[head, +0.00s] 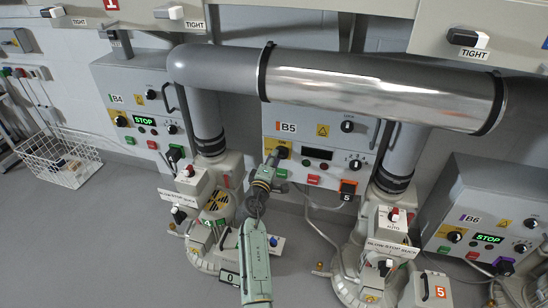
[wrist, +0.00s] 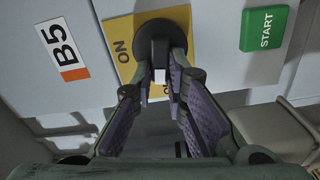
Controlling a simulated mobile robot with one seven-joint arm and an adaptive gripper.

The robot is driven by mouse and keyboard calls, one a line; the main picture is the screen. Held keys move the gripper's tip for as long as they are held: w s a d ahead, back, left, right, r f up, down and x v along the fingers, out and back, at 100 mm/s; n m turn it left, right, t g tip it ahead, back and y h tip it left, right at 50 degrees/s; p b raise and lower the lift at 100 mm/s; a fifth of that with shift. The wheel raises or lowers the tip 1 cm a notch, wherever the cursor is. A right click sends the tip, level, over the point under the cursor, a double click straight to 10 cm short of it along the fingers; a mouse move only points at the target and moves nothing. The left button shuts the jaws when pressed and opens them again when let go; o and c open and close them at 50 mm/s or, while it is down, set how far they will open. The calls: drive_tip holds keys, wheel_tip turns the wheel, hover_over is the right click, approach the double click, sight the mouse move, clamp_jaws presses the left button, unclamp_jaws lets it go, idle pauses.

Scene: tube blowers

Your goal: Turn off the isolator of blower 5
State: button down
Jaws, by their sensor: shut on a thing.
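The grey control box of blower 5 (head: 300,118), labelled B5, is on the wall in the middle of the head view. Its isolator (head: 283,150) is a dark round knob on a yellow plate at the box's left side. In the wrist view the knob (wrist: 152,28) and yellow plate (wrist: 122,62) are straight ahead; ON is readable left of the knob, and other lettering below is mostly hidden by the fingers. My gripper (head: 273,161) reaches up to the isolator. Its purple-padded fingers (wrist: 162,82) are closed on the knob's handle, whose pale end shows between them.
A green START button (wrist: 264,28) is right of the isolator. The B5 display (head: 318,153) is dark. Boxes B4 (head: 118,80) and B6 (head: 500,205) flank it, with green STOP displays. A large pipe (head: 375,88) crosses above; blower housings stand below on both sides.

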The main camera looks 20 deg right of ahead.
drive_tip(key=shift+f+n, duration=0.15)
drive_tip(key=shift+n, duration=0.85)
drive_tip(key=c, duration=1.6)
unclamp_jaws()
drive_tip(key=v, duration=1.2)
